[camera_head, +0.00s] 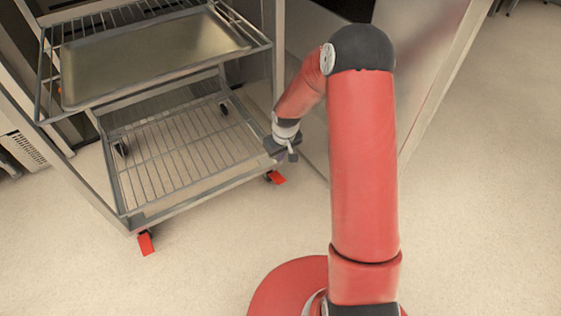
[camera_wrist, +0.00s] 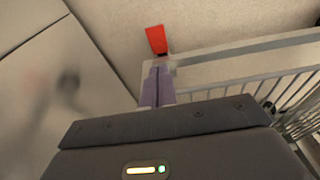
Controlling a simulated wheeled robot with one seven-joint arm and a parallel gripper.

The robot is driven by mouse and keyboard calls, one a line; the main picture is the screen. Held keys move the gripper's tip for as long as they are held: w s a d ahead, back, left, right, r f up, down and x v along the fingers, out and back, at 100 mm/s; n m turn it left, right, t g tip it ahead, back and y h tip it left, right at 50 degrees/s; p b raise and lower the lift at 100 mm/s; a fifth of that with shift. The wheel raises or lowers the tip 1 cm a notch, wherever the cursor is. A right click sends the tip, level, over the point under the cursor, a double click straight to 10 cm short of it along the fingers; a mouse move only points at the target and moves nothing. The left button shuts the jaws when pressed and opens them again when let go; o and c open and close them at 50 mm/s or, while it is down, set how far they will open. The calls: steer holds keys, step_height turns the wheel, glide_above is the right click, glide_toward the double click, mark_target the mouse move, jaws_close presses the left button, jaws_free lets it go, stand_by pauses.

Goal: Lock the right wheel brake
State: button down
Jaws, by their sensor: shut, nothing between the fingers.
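The right wheel brake is a small red pedal (camera_head: 276,177) at the front right foot of the rack trolley (camera_head: 193,196). It also shows in the wrist view as a red tab (camera_wrist: 156,39), just beyond my fingertips. My gripper (camera_head: 292,154) is in front of the trolley's right side, above the pedal in the picture. Its fingers (camera_wrist: 157,72) are shut with nothing between them and point toward the red tab, apart from it as far as I can see. The wheel behind the pedal is mostly hidden.
A second red pedal (camera_head: 146,243) is at the trolley's front left foot. The trolley carries a metal tray (camera_head: 150,58) above a lower wire shelf (camera_head: 185,155). A grey panel (camera_head: 425,50) stands to the right. The floor (camera_head: 215,240) in front is clear.

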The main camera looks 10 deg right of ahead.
steer(key=b, duration=0.2)
glide_toward(279, 181)
steer(key=f, duration=0.1)
steer(key=w+f, duration=0.1)
steer(key=f, duration=0.3)
steer(key=shift+w+a, duration=0.15)
steer(key=shift+w, duration=0.1)
steer(key=shift+s+f, duration=0.1)
steer(key=shift+f, duration=0.4)
